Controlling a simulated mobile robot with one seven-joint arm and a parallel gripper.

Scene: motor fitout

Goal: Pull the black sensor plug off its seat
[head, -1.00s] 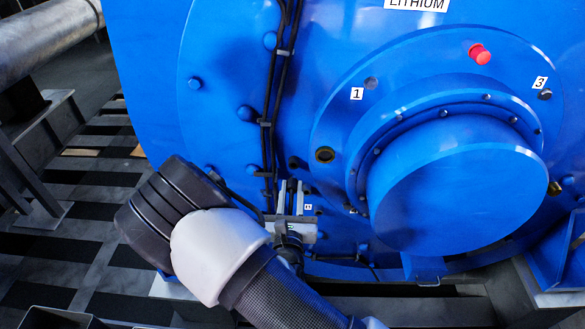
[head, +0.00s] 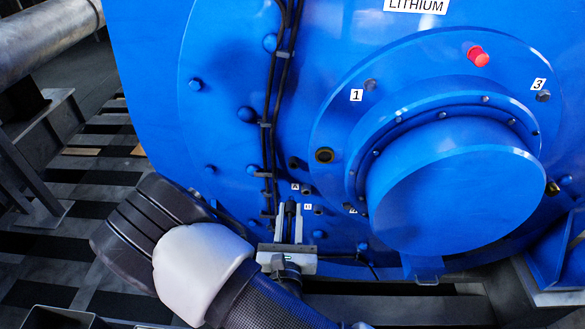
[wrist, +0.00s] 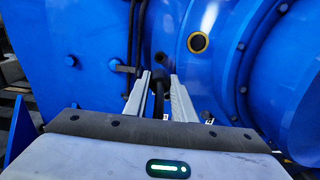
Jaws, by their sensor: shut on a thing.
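The black sensor plug (wrist: 158,84) is between the two pale fingers of my gripper (wrist: 160,82) in the wrist view, with its dark rounded end pointing at the blue motor face (wrist: 90,30). In the head view my gripper (head: 290,210) is shut on the plug (head: 291,207) low on the motor, left of the large round hub. A dark round socket (wrist: 160,58) shows just past the plug's end in the wrist view. I cannot tell for certain how wide the gap is between plug and motor face.
Small dark fittings beside labels A (head: 295,187) and B (head: 307,205) are close to the fingers. Black cables (head: 268,130) run down the motor just left. The round hub (head: 455,185) bulges out at right.

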